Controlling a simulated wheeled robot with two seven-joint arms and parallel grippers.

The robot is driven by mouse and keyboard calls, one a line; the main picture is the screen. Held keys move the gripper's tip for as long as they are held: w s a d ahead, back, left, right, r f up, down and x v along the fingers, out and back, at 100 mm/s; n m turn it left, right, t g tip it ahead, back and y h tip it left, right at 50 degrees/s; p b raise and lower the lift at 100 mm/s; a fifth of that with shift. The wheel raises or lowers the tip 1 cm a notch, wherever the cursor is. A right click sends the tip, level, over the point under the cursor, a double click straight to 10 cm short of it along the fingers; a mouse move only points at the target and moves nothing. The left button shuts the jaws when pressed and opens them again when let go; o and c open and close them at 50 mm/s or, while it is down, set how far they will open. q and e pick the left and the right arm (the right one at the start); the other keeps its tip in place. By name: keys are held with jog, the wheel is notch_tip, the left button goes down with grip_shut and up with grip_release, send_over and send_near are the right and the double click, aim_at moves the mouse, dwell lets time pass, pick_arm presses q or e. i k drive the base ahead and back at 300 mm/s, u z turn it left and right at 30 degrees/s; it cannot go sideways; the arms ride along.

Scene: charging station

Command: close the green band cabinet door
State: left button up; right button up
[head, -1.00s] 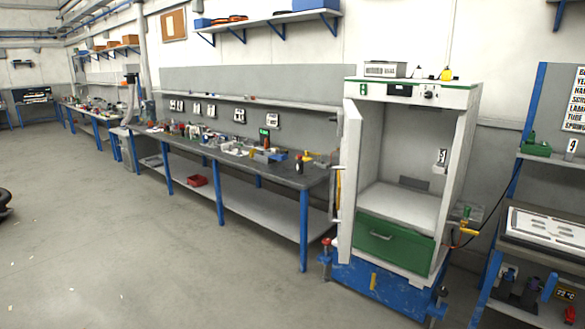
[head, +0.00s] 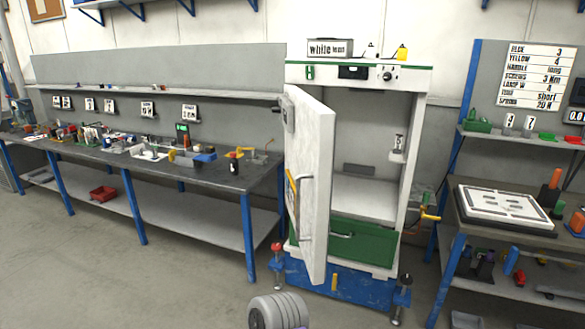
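The white cabinet with a green band (head: 420,64) along its top edge stands right of centre in the head view. Its white door (head: 313,165) is hinged on the left and stands open, swung out towards me. A pale vertical bar handle (head: 306,208) is on the door. The open front shows a white shelf and a green drawer (head: 362,242) with a light handle, partly hidden by the door. Neither gripper shows. A grey rounded part at the bottom edge, below the door, seems to be mine.
The cabinet stands on a blue base (head: 345,285) with red-topped and dark posts at its corners. A long workbench (head: 225,180) is to its left. A blue-framed bench (head: 465,222) with a white tray stands to its right. Floor is clear at front left.

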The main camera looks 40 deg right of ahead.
aim_at(310, 152)
jog(key=z, duration=0.75)
jog(key=i, duration=0.85)
jog(key=z, duration=0.9)
jog(key=k, duration=0.6)
jog(key=u, duration=0.95)
jog(key=i, duration=1.4)
jog(key=z, duration=0.5)
